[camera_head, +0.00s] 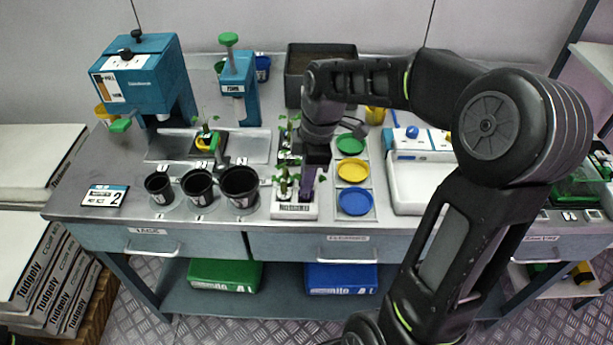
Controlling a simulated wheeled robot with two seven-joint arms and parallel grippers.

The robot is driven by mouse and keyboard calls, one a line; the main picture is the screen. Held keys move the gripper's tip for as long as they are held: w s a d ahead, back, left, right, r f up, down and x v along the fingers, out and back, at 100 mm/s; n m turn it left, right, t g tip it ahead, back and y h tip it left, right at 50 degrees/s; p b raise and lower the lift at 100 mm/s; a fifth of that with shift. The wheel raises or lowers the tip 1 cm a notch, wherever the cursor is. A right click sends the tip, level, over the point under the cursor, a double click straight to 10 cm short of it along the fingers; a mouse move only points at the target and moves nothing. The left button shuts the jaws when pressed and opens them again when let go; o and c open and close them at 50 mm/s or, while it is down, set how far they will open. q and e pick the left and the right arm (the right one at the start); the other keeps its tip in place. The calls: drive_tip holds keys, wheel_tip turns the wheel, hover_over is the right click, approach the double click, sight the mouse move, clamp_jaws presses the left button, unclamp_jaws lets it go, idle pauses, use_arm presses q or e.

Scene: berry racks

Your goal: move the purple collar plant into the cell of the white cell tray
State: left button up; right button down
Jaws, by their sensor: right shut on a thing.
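The white cell tray (293,212) stands near the front edge of the bench, with small green plants in it on its left side. My right gripper (312,172) points down over the tray's right side and is shut on the purple collar plant (307,187). The purple collar shows just below the fingers, at the tray's right cell. I cannot tell whether it rests on the cell floor. The fingers and wrist hide part of the plant and the trays behind. My left gripper is not in view.
Three black pots (199,186) stand left of the tray. Green, yellow and blue dishes (354,201) lie close on its right. A plant with a yellow collar (205,141) sits behind the pots. A blue press (238,88) and a dark bin (296,80) stand at the back.

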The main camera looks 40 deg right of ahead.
drive_tip(key=c, duration=1.4)
unclamp_jaws()
drive_tip(key=shift+r, duration=0.1)
wheel_tip(320, 180, up, 9)
drive_tip(key=p, duration=0.6)
drive_tip(key=shift+p, duration=0.4)
